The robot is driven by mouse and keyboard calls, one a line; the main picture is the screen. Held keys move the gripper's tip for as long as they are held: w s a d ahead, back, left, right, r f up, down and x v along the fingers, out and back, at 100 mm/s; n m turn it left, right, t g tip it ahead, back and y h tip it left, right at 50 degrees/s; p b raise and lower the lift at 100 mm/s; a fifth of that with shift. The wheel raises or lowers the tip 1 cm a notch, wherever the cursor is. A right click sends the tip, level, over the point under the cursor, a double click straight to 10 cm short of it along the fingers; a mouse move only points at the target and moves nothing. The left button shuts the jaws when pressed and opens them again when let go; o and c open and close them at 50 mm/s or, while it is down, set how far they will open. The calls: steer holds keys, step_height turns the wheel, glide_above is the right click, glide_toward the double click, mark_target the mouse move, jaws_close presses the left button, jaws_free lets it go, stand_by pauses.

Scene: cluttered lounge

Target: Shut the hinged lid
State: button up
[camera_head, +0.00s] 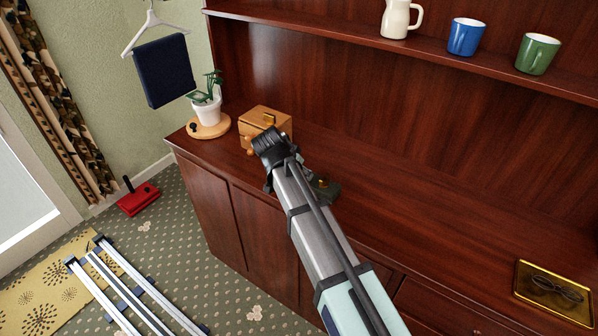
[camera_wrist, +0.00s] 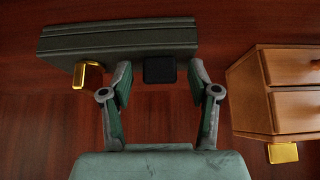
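A dark grey-green box (camera_wrist: 120,38) lies across the top of the wrist view, with a brass clasp (camera_wrist: 90,75) and a black square piece on its front. In the head view only part of the box (camera_head: 328,193) shows beside my arm. A hinged lid cannot be made out clearly, nor whether it is raised. My gripper (camera_wrist: 160,82) is open, its two fingers apart and pointing at the box front, with nothing visibly held. In the head view my gripper (camera_head: 268,145) is above the cabinet top, just in front of a small wooden drawer box.
The wooden drawer box (camera_head: 265,122) also shows at right in the wrist view (camera_wrist: 285,90). A potted plant (camera_head: 207,108) stands left of it. A gold tray (camera_head: 552,290) with glasses lies far right. A shelf (camera_head: 400,45) with mugs overhangs the back. The cabinet top (camera_head: 440,235) between is clear.

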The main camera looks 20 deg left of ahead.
steer(key=v, duration=1.2)
steer(key=shift+s+f, duration=0.1)
